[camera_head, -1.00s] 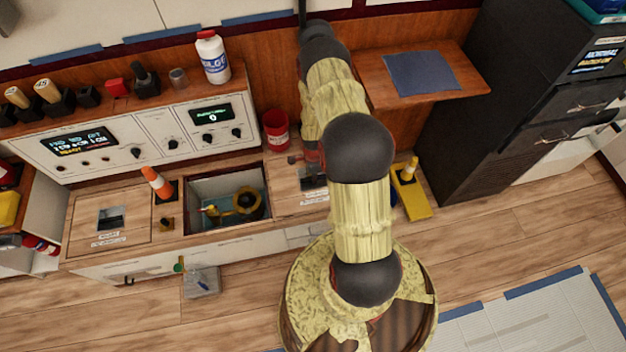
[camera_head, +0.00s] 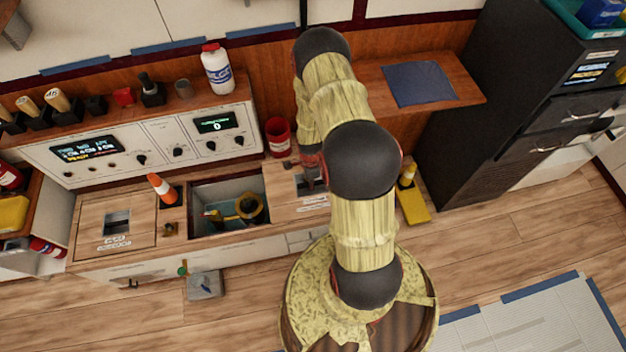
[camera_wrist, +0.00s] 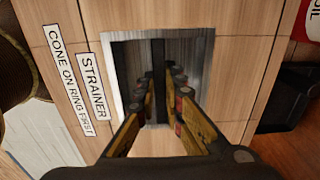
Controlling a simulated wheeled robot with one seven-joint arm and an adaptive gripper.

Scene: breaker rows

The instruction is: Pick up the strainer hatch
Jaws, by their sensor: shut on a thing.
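The strainer hatch (camera_wrist: 230,75) is a wooden panel with a metal-rimmed square recess and a dark bar across it, labelled STRAINER (camera_wrist: 92,86) and CONE ON RING FIRST. In the head view the hatch (camera_head: 280,187) lies in the counter, right of an open well, partly behind my arm. My gripper (camera_wrist: 165,85) reaches into the recess with its fingers on either side of the bar, shut on it. The panel looks flush with the counter. The fingertips are partly hidden inside the recess. An orange cone (camera_head: 162,188) stands on a dark base left of the well.
The open well (camera_head: 205,224) holds a yellow ring-shaped part (camera_head: 249,207). Another hatch (camera_head: 90,222) lies at left. A red cup (camera_head: 278,137) stands behind the strainer hatch. A control panel (camera_head: 160,150) rises behind the counter. A yellow stand (camera_head: 412,205) is on the floor at right.

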